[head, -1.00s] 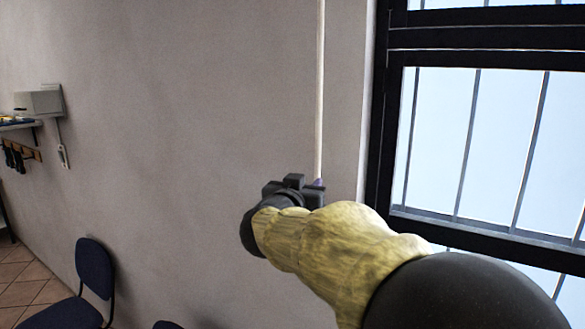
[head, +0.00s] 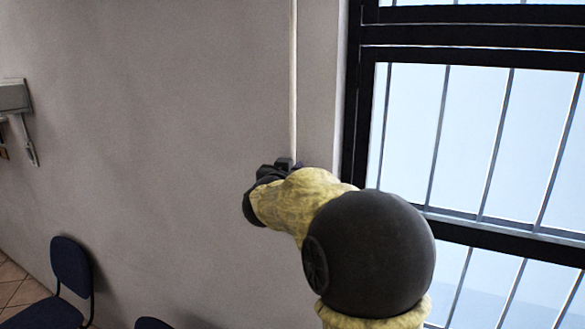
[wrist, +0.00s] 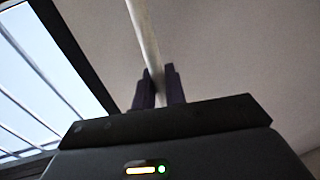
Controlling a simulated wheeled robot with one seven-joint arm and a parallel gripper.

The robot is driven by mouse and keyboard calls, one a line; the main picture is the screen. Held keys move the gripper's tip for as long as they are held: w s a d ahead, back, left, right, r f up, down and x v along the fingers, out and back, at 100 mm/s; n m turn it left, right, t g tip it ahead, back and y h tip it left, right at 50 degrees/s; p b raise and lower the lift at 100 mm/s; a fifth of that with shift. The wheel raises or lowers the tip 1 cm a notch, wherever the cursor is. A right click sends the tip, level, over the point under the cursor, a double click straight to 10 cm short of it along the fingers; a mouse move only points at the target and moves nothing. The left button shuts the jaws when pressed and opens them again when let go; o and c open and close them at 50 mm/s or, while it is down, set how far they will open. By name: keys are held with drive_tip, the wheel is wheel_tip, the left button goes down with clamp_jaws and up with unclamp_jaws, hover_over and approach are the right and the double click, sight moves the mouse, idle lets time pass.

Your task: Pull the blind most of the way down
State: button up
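The pale blind cord (head: 293,80) hangs straight down the grey wall, just left of the window. My gripper (head: 290,164) is at the cord's visible lower part, with my arm covering what lies below. In the wrist view, the cord (wrist: 143,30) runs down between the two dark fingers (wrist: 158,88). The fingers stand close on both sides of the cord with no clear gap, so my gripper looks shut on it. The blind itself is not in view. The visible window panes (head: 475,130) are uncovered.
The black window frame (head: 362,110) stands close to the right of the cord, with thin bars across the panes. A blue chair (head: 70,265) is at the lower left. A grey wall box (head: 14,96) is at the far left. The wall between is bare.

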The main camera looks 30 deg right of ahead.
clamp_jaws()
wheel_tip(320, 180, down, 100)
drive_tip(key=b, duration=7)
drive_tip(key=shift+o, duration=2.4)
unclamp_jaws()
